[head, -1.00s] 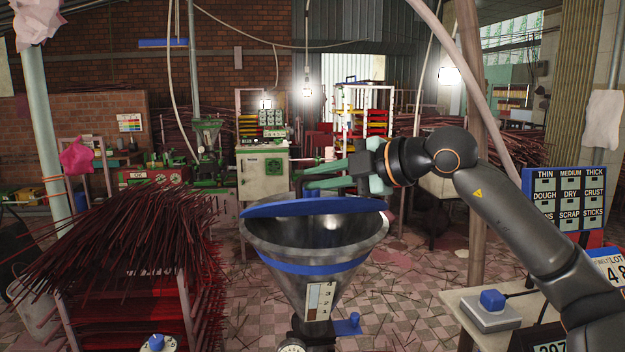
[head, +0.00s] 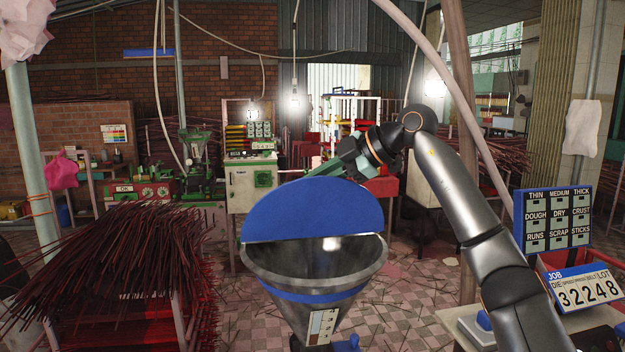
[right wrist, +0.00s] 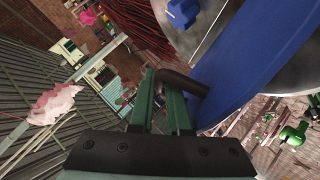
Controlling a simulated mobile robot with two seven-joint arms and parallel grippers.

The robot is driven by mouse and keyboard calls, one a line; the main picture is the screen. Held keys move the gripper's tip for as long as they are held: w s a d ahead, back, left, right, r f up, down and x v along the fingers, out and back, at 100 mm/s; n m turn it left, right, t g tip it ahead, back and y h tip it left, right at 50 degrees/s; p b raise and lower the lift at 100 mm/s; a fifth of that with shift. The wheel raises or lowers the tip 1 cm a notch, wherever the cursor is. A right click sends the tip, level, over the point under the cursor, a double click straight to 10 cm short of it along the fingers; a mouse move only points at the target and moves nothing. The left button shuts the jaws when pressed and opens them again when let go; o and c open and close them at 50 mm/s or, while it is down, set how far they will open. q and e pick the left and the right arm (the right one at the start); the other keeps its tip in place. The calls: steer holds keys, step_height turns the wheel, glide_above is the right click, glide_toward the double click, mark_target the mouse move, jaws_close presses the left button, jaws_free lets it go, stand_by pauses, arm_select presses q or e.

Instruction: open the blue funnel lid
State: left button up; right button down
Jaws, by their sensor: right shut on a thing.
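The blue funnel lid (head: 313,207) is tilted up in the head view, its broad face toward me and its straight edge across the middle of the grey metal funnel (head: 315,268). The front of the funnel mouth is uncovered. My right gripper (head: 325,168) is behind the lid's top edge. In the right wrist view my right gripper (right wrist: 172,88) is shut on a dark bent handle (right wrist: 184,82) beside the blue lid (right wrist: 240,65). The handle is hidden in the head view. My left gripper is not in view.
Bundles of dark red incense sticks (head: 110,262) lie on a rack at the left. A blue label board (head: 553,220) and a job number sign (head: 582,290) stand at the right. A green-and-white machine (head: 252,180) stands behind the funnel.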

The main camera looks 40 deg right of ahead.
steer(key=shift+w+d+f+m+g+p, duration=0.1)
steer(key=shift+w+d+m+g+p, duration=0.25)
steer(key=shift+w+g, duration=0.35)
steer(key=shift+f, duration=0.1)
steer(key=c, duration=0.9)
jaws_free()
steer(key=shift+d, duration=0.1)
steer(key=v, duration=1.2)
steer(key=shift+s+d, duration=0.25)
